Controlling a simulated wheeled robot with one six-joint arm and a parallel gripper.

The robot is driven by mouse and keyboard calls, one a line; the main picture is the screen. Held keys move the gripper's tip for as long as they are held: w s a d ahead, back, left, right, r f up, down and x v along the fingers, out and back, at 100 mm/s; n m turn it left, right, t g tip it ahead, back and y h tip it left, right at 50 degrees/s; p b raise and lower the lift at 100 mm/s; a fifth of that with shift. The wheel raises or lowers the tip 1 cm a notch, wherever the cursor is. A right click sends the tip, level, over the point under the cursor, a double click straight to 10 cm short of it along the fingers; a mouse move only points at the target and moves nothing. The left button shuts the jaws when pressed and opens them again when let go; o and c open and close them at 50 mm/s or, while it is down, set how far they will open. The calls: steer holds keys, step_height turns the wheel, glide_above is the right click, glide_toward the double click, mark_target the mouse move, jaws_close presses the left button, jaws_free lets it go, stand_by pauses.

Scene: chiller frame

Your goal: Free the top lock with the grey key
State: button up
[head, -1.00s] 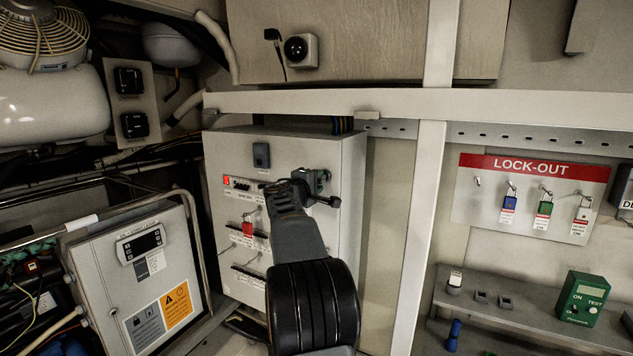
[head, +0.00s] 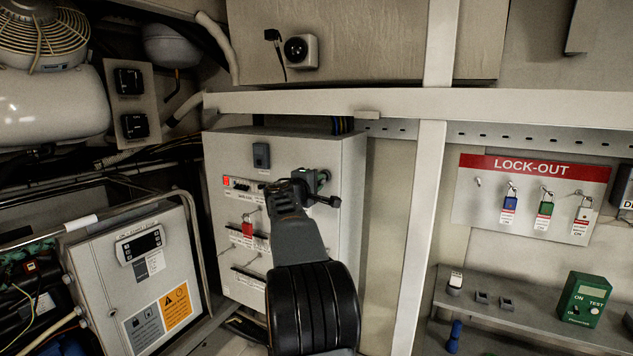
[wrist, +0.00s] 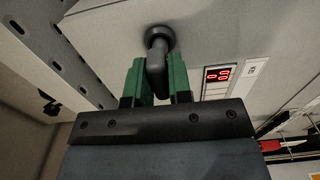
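My gripper (head: 318,183) is at the upper right of the grey cabinet front (head: 228,150). In the wrist view its two green fingers (wrist: 158,82) stand on either side of a dark handle (wrist: 157,62) with a round base on the panel, and appear closed against it. My arm hides much of the cabinet front. A red padlock with a tag (head: 248,228) hangs left of my arm. A dark square fitting (head: 262,155) sits near the cabinet's top. I cannot pick out a grey key or tell which fitting is the top lock.
A shelf (head: 535,318) below carries a green tester (head: 586,299). A pale post (head: 418,230) stands right of the cabinet; a controller box (head: 110,280) stands left.

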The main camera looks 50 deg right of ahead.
steer(key=shift+f+m+b, duration=0.15)
steer(key=shift+m+b, duration=0.25)
steer(key=shift+b, duration=0.4)
steer(key=shift+m+b, duration=1)
steer(key=shift+b, duration=0.15)
steer(key=shift+m+b, duration=0.7)
steer(key=shift+b, duration=0.3)
steer(key=shift+m+b, duration=0.65)
steer(key=shift+m, duration=0.05)
steer(key=shift+m+b, duration=0.5)
steer(key=shift+b, duration=0.2)
steer(key=shift+m+b, duration=0.55)
steer(key=shift+m, duration=0.35)
steer(key=shift+b, duration=0.3)
